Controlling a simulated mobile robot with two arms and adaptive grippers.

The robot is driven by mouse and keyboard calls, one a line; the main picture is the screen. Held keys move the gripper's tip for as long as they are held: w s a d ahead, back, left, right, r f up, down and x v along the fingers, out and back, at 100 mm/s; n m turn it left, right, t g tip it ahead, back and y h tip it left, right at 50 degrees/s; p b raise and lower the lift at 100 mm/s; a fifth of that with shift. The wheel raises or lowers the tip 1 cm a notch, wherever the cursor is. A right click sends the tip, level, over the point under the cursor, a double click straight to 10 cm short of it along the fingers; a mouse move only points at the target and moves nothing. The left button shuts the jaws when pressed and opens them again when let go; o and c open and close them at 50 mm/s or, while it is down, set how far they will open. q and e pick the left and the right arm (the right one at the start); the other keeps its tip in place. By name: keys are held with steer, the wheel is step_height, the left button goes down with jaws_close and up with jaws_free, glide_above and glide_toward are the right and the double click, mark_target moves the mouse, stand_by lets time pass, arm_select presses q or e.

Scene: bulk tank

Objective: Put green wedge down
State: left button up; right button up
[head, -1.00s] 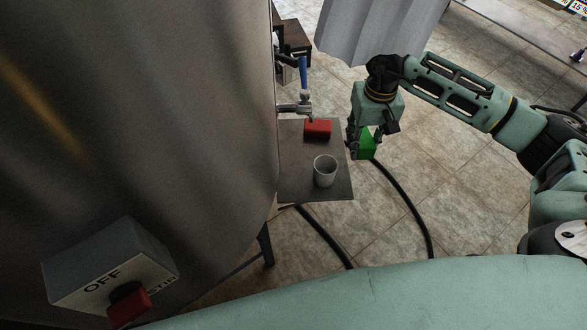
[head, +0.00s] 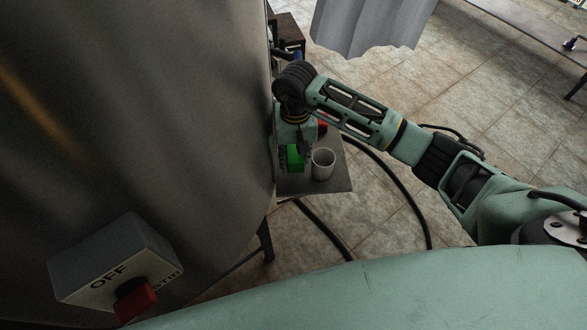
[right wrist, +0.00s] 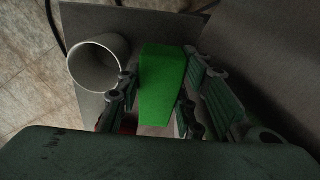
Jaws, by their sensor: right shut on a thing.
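The green wedge (head: 295,158) is held in my right gripper (head: 294,152), over the small grey shelf (head: 330,184) beside the steel tank. In the right wrist view the wedge (right wrist: 162,85) stands between the two fingers of the gripper (right wrist: 157,100). Whether its underside touches the shelf I cannot tell. My left gripper is not in view.
A white cup (head: 323,164) stands on the shelf just right of the wedge; it also shows in the right wrist view (right wrist: 97,64). A red block (head: 323,127) is mostly hidden behind my right arm. The tank (head: 150,120) closes off the left side. Black hoses (head: 395,180) lie on the floor.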

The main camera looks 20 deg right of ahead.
step_height(320, 180, down, 5)
steer(key=shift+a+r+b, duration=0.1)
steer(key=shift+r+b, duration=0.1)
steer(key=shift+b, duration=1)
steer(key=shift+a+f, duration=0.1)
steer(key=shift+f, duration=0.25)
steer(key=shift+w, duration=0.1)
steer(key=shift+f, duration=0.2)
steer(key=o, duration=1)
steer(key=shift+c, duration=0.2)
